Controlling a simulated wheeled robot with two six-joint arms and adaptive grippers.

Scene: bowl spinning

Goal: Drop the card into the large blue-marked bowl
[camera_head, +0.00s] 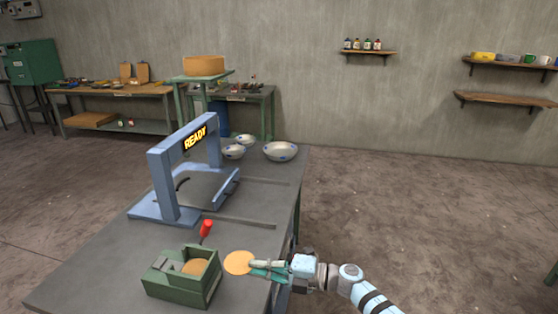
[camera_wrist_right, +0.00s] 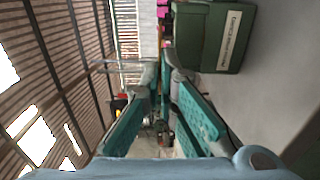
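The card is a round tan disc (camera_head: 238,262) at the tips of my right gripper (camera_head: 258,266), low in the head view. My right gripper looks shut on the card's edge and holds it flat near the table's right edge; in the right wrist view the fingers (camera_wrist_right: 163,95) come close together, and the card is hard to make out there. The large bowl (camera_head: 280,151), pale with blue marks, stands at the far right corner of the table (camera_head: 100,262). Two smaller bowls (camera_head: 233,152) (camera_head: 244,139) stand left of it. My left gripper is not in view.
A blue frame (camera_head: 163,185) with a READY sign stands between the card and the bowls. A green box (camera_head: 182,277) with a red-knobbed lever (camera_head: 206,229) is left of the card; the box also shows in the right wrist view (camera_wrist_right: 213,35). Open floor lies right of the table.

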